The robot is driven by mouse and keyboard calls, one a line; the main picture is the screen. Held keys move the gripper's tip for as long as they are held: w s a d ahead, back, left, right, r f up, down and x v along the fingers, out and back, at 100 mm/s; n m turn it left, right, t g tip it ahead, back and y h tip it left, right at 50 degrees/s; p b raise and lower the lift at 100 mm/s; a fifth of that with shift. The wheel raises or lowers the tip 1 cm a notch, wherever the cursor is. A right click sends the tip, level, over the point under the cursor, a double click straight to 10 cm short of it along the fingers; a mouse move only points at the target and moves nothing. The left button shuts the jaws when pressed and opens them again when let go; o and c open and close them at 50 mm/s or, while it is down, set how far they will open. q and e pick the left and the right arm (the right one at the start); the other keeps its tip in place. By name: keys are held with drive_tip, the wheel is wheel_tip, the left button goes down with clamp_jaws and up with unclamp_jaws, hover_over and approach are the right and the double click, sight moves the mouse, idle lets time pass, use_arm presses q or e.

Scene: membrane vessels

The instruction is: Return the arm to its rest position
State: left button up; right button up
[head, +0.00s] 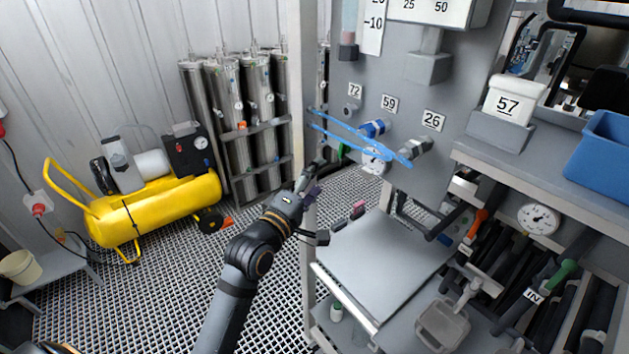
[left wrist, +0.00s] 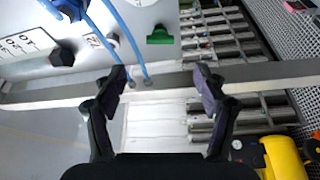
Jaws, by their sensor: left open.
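My left arm reaches up from the bottom of the head view. Its gripper (head: 310,180) is in front of the grey frame post, left of the grey panel (head: 365,85). In the left wrist view the two fingers of my left gripper (left wrist: 162,90) are spread wide with nothing between them. Beyond them are the post, blue tubes (left wrist: 125,35) and a green handle (left wrist: 160,36). The blue tubes also show on the panel in the head view (head: 350,132). My right gripper is not seen in either view.
A yellow compressor (head: 155,208) stands on the grating at left. Steel cylinders (head: 240,105) stand in a rack behind. A grey shelf (head: 380,262) lies right of the gripper. A blue bin (head: 605,150) and a container marked 57 (head: 508,105) stand at right.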

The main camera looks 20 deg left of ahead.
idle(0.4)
use_arm(q)
wheel_tip(320, 180, down, 30)
drive_tip(key=w+a+r+m+g+y+b, duration=0.1)
drive_tip(key=w+a+m+g+y+b, duration=0.15)
drive_tip(key=g+b, duration=0.2)
drive_tip(key=s+a+f+m+g+b, duration=0.15)
drive_tip(key=s+f, duration=0.25)
drive_tip(key=f, duration=0.7)
drive_tip(key=s+a+f+m+g+b, duration=0.15)
drive_tip(key=s+f, duration=0.25)
drive_tip(key=f, duration=0.7)
drive_tip(key=s+a+f+m+g+y+b, duration=0.1)
drive_tip(key=s+f+m+g+b, duration=0.15)
drive_tip(key=s+f, duration=0.8)
drive_tip(key=s+a+f+m+g+b, duration=0.1)
drive_tip(key=s+f+m+g, duration=0.2)
drive_tip(key=s+f, duration=0.75)
drive_tip(key=s+f+m+g+b, duration=0.1)
drive_tip(key=s+f+m+g, duration=0.1)
drive_tip(key=s+f, duration=0.3)
drive_tip(key=s+a+f+m+g+b, duration=0.1)
drive_tip(key=s+f, duration=0.5)
drive_tip(key=s, duration=0.7)
drive_tip(key=shift+a+m+g, duration=0.3)
drive_tip(key=shift+m+g, duration=0.1)
drive_tip(key=shift+g, duration=0.2)
drive_tip(key=shift+f, duration=0.1)
